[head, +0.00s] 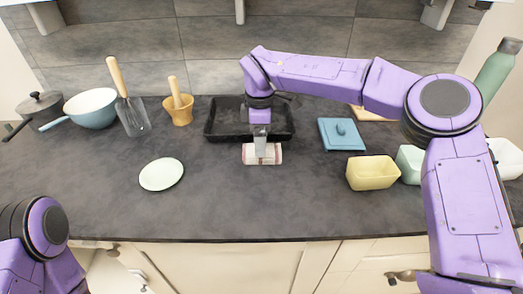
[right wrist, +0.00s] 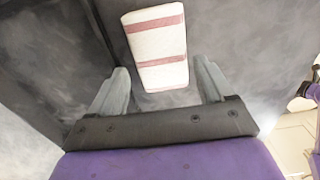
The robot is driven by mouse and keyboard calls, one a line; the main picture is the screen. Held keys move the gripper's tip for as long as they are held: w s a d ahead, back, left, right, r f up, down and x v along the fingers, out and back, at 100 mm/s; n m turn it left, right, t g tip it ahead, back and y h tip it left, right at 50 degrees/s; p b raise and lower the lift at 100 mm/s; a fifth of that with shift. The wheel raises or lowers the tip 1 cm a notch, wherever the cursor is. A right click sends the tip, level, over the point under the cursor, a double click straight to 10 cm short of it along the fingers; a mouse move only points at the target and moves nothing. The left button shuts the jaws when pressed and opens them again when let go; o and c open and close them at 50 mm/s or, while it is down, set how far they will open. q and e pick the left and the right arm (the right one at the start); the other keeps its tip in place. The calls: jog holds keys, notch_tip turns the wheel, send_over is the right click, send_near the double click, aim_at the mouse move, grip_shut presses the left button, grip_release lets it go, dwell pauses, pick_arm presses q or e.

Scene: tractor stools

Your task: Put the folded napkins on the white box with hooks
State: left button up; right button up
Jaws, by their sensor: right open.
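The folded napkins (head: 274,158) form a white bundle with red stripes on the dark counter, just in front of the black tray. My right gripper (head: 261,150) points down over the bundle and partly covers it in the head view. In the right wrist view the napkins (right wrist: 157,52) lie ahead of my open, empty right gripper (right wrist: 166,85), roughly in line with the gap between the fingers. I cannot make out a white box with hooks for certain. My left gripper is out of view; only part of the left arm shows at lower left.
A black tray (head: 215,130) is behind the napkins. A pale plate (head: 161,174) lies left, a yellow dish (head: 372,173) and blue lid (head: 341,136) right. White fixtures (head: 47,16) hang on the tiled wall. The counter's front middle is clear.

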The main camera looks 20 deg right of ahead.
notch_tip(320, 180, down, 3)
jog(key=shift+a+f, duration=0.1)
jog(key=shift+f, duration=0.05)
jog(key=c, duration=0.8)
